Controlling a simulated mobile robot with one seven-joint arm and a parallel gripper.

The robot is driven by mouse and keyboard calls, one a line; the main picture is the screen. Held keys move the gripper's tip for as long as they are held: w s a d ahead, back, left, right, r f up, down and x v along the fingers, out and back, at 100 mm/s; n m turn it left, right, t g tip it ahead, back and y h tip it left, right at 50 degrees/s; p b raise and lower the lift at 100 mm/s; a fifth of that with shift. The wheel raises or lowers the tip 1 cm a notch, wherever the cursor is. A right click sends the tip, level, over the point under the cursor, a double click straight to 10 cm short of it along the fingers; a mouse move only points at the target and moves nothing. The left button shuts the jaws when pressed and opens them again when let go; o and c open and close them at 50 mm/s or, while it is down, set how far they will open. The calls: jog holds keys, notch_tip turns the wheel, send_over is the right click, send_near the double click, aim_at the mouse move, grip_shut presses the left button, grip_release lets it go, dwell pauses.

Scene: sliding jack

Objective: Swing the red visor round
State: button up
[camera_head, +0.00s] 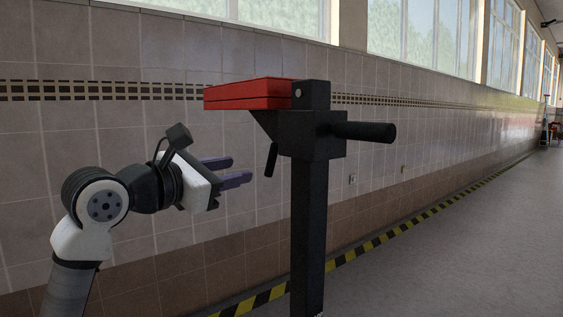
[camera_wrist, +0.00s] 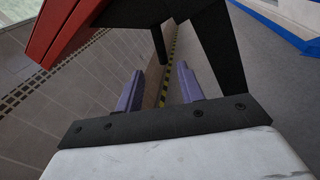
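The red visor (camera_head: 248,93) is a flat red slab at the top of a black stand (camera_head: 309,220), jutting out to the left and lying about level. In the wrist view the red visor (camera_wrist: 50,32) shows at the upper left. A short dark lever (camera_head: 272,159) hangs below the stand's head; it also shows in the wrist view (camera_wrist: 159,47). My gripper (camera_head: 240,170) is left of the stand and below the visor. Its two purple fingers (camera_wrist: 159,84) are apart with nothing between them. It touches nothing that I can see.
A thick black bar (camera_head: 363,131) sticks out to the right from the stand's head. A tiled wall (camera_head: 100,140) with windows runs behind, with a yellow-black floor stripe (camera_head: 384,240) along it. The floor (camera_head: 470,250) at right is clear.

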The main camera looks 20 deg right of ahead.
aim_at(268, 162)
jog(key=p+x, duration=0.3)
jog(key=x, duration=0.8)
jog(key=shift+d+r, duration=0.1)
jog(key=shift+d, duration=0.15)
jog(key=shift+w+d+p, duration=0.3)
jog(key=shift+w+d, duration=0.1)
jog(key=shift+d, duration=0.15)
jog(key=shift+c, duration=0.4)
grip_shut()
